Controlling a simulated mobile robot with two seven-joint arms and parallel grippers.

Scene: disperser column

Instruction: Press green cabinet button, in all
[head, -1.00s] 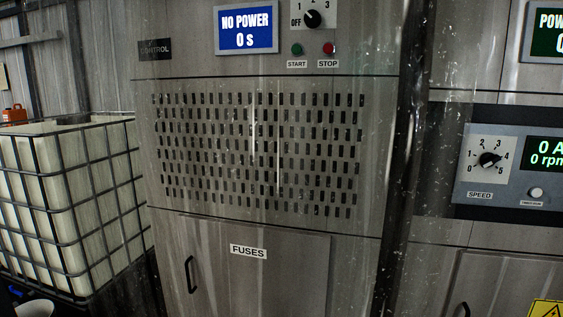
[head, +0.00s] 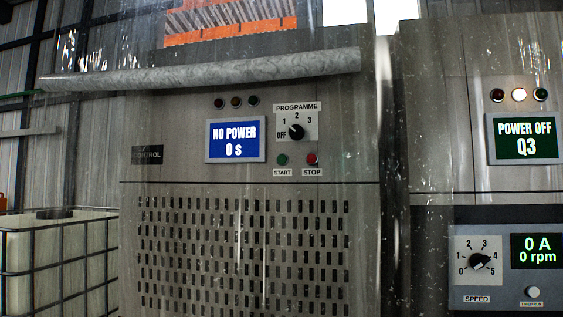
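The green START button (head: 282,159) sits on the front of the grey control cabinet (head: 160,115), above its START label. The red STOP button (head: 311,159) is just to its right. A blue display (head: 234,140) to the left of the buttons reads "NO POWER 0 s". The black PROGRAMME knob (head: 296,132) above the buttons appears to point at OFF. Neither of my grippers shows in the head view.
A second cabinet on the right has a green display (head: 525,137) reading "POWER OFF Q3" and a SPEED knob (head: 480,261). A caged white tank (head: 60,262) stands at the left. A grey roll (head: 200,78) crosses above the controls.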

